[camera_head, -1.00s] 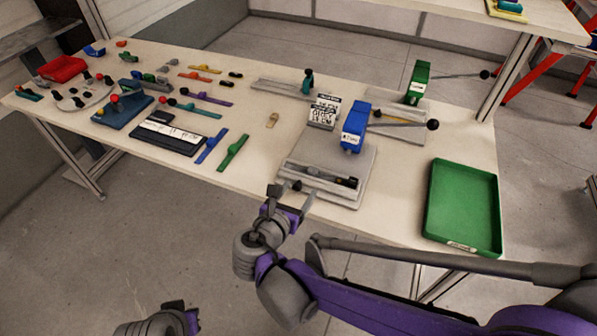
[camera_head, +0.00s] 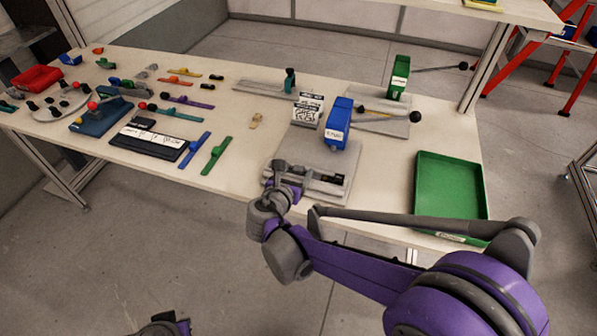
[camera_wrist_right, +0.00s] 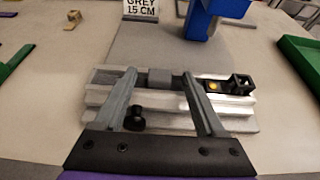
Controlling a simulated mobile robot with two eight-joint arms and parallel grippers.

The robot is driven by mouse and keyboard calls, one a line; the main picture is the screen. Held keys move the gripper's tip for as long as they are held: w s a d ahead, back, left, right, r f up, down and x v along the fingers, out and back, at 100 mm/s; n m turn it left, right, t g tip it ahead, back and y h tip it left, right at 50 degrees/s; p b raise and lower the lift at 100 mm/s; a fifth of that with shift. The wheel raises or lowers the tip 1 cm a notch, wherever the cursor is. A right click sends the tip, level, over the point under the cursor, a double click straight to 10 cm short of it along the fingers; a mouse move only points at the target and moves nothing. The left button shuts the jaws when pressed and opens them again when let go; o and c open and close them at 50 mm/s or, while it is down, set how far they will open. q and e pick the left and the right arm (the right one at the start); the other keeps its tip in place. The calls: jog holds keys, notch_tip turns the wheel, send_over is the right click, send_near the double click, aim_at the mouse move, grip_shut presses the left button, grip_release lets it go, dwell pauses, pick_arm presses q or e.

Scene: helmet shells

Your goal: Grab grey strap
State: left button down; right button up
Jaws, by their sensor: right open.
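A metal cutting fixture (camera_head: 315,185) with a blue press (camera_head: 338,125) stands at the table's front. In the right wrist view, a grey piece (camera_wrist_right: 160,77), perhaps the grey strap, lies along the silver rail (camera_wrist_right: 100,97); I cannot tell its full length. A black end block (camera_wrist_right: 240,84) sits at the rail's right. My right gripper (camera_head: 287,168) is open at the fixture's left part. In the right wrist view its fingers (camera_wrist_right: 160,88) reach over the rail, one on each side of the grey piece, not closed on it. My left gripper (camera_head: 170,326) is mostly cut off at the bottom.
A sign reading "GREY 15 CM" (camera_head: 307,108) stands behind the fixture. A green tray (camera_head: 450,190) lies to the right and a green press (camera_head: 398,77) behind. Coloured straps, such as a green one (camera_head: 216,155), lie to the left.

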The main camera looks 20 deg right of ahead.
grip_shut()
jog(key=shift+r, duration=0.15)
